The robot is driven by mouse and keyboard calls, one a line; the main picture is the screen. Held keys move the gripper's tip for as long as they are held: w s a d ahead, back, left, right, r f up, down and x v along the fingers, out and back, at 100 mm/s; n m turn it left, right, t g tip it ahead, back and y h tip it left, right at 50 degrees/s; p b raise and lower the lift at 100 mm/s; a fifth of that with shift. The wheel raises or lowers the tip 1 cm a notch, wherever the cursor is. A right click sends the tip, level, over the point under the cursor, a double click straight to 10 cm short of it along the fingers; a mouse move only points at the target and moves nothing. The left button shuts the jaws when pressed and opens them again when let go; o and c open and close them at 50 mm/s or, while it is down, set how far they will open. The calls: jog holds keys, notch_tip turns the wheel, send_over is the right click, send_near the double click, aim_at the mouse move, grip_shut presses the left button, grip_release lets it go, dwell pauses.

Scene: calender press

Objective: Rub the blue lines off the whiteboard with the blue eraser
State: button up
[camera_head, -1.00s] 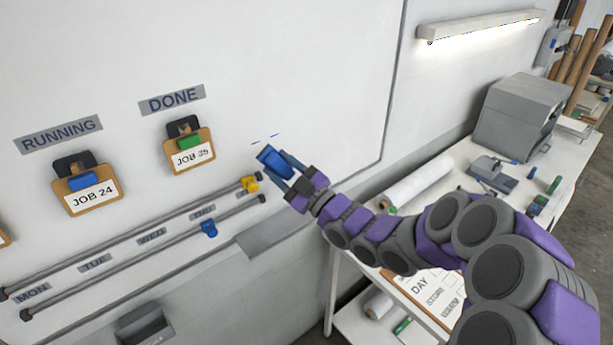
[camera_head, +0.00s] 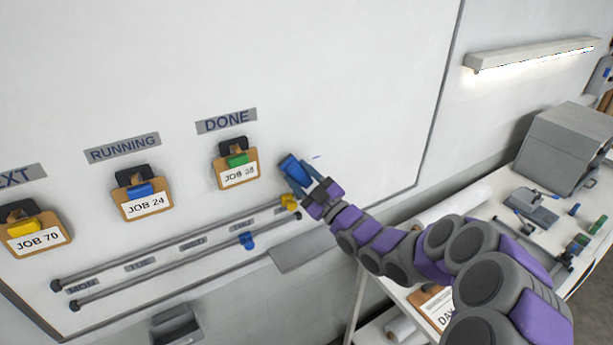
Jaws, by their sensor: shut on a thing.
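My gripper (camera_head: 309,184) is shut on the blue eraser (camera_head: 293,168) and holds it at the whiteboard (camera_head: 340,70), right of the DONE clipboard. I cannot tell for sure whether the eraser touches the board. A short blue line (camera_head: 316,157) shows on the board just right of the eraser. Any mark behind the eraser is hidden.
Clipboards JOB 35 (camera_head: 238,174), JOB 24 (camera_head: 146,205) and JOB 70 (camera_head: 38,241) hang to the left. Two rails with a yellow slider (camera_head: 289,202) and a blue slider (camera_head: 246,240) run below. A table with a grey machine (camera_head: 560,145) stands right.

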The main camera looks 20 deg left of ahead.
jog(key=shift+a+f, duration=0.1)
jog(key=shift+a, duration=0.15)
jog(key=shift+d, duration=0.65)
jog(key=shift+w+a, duration=0.1)
jog(key=shift+w+a, duration=0.2)
jog(key=shift+a, duration=0.5)
jog(key=shift+w, duration=0.1)
jog(key=shift+w+d, duration=0.1)
jog(key=shift+d, duration=0.05)
jog(key=shift+w, duration=0.1)
